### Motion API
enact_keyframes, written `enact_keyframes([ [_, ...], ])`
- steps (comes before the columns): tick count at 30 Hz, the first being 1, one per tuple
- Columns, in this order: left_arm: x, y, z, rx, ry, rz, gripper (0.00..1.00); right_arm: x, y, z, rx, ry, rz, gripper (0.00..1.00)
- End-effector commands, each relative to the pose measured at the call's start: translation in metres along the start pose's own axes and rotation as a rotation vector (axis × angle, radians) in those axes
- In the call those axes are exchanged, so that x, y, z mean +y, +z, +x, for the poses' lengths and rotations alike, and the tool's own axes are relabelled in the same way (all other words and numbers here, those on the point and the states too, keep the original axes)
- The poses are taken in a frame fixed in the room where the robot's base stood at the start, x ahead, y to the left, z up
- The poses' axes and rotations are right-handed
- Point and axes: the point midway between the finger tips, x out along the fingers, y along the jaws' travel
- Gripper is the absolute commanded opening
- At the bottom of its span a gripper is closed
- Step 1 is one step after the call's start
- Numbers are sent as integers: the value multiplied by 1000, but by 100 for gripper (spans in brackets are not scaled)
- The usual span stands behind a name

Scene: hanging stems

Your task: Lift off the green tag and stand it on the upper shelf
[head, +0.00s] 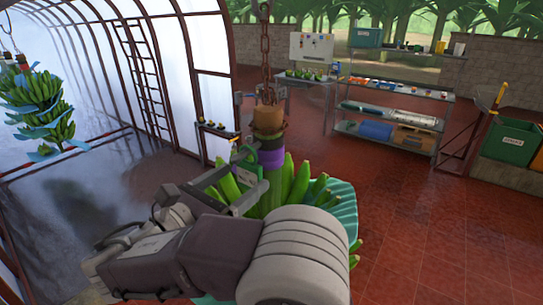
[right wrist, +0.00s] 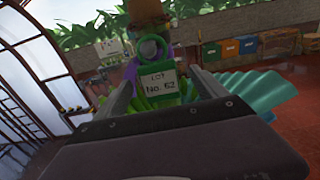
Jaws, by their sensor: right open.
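The green tag (right wrist: 160,86) hangs from a green ring (right wrist: 150,48) at the top of the near banana bunch; its white label reads "LOT No. 62". In the head view the tag (head: 250,172) is partly hidden by my right gripper. My right gripper (head: 250,168) is open, with its fingers on either side of the tag. In the right wrist view the gripper (right wrist: 163,88) shows no clear contact with the tag. The metal rack's upper shelf (head: 398,51) stands at the back right, holding a green bin and small items. My left gripper is not in view.
The near bunch (head: 296,180) hangs from a chain (head: 265,55), with a purple band and teal wrap. Another bunch (head: 38,110) hangs at the far left. A small table (head: 304,82) stands left of the rack. Open red floor (head: 400,225) lies before the rack.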

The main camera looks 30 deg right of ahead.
Motion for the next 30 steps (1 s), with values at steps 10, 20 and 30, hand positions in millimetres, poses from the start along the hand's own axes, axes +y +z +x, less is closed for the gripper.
enact_keyframes([
  [10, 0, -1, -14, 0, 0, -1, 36, 0, 1, 38, 0, -3, -1, 82],
  [20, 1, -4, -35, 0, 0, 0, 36, 2, 3, 76, 0, -6, -3, 82],
  [30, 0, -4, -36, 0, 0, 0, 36, 3, -2, 91, 1, 0, 0, 82],
])
